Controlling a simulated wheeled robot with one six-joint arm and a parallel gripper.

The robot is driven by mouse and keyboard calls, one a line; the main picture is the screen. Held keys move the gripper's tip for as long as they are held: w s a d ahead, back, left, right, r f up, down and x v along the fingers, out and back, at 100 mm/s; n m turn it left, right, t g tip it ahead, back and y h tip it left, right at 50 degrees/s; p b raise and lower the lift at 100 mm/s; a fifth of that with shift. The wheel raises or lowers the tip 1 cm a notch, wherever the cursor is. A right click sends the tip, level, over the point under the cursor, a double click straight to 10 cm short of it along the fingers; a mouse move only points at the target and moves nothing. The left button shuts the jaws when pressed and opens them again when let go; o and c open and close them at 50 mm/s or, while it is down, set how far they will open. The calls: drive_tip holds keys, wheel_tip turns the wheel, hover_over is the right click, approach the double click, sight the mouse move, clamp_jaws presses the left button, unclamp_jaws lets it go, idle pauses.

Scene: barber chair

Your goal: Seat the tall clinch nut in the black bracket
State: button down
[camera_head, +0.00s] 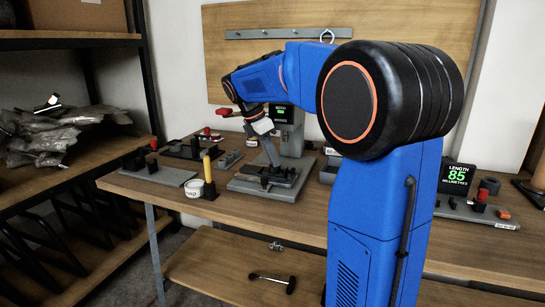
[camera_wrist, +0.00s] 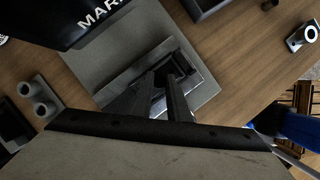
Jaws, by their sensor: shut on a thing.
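My gripper (camera_wrist: 160,82) is shut low over a grey plate (camera_wrist: 208,92) that holds a dark fixture. A small dark part (camera_wrist: 163,73) shows between the fingertips; I cannot tell for sure whether it is the clinch nut or part of the black bracket. In the head view my gripper (camera_head: 273,163) points down at the fixture (camera_head: 268,175) in front of the grey machine. The fingers hide much of the fixture, and I cannot make out a separate nut or its seat.
The machine (camera_head: 291,132) with a green-lit display stands right behind the fixture. A yellow upright piece (camera_head: 208,168) and a white round container (camera_head: 194,188) stand to its left. A grey plate with black pieces (camera_head: 165,176) lies farther left. A length gauge (camera_head: 458,180) is at right.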

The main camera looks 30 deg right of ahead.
drive_tip(key=shift+f, duration=0.2)
drive_tip(key=c, duration=1.7)
unclamp_jaws()
drive_tip(key=shift+s+f, duration=0.1)
drive_tip(key=shift+f, duration=0.05)
drive_tip(key=v, duration=1.3)
drive_tip(key=shift+d, duration=0.25)
drive_tip(key=s+a+f+m+t+y, duration=0.1)
drive_tip(key=s+a+f+m, duration=0.2)
drive_tip(key=s+f+m, duration=0.2)
drive_tip(key=s+a+f+m+t+y, duration=0.2)
drive_tip(key=s+a+f+m, duration=0.2)
drive_tip(key=s+f, duration=0.7)
drive_tip(key=s+a+f+m+t+y, duration=0.1)
drive_tip(key=s+a+f+m, duration=0.3)
drive_tip(key=s, duration=1.1)
wheel_tip(320, 180, down, 5)
drive_tip(key=shift+s+f+m+t+y, duration=0.1)
drive_tip(key=shift+m+t+y, duration=0.4)
drive_tip(key=shift+m, duration=1.3)
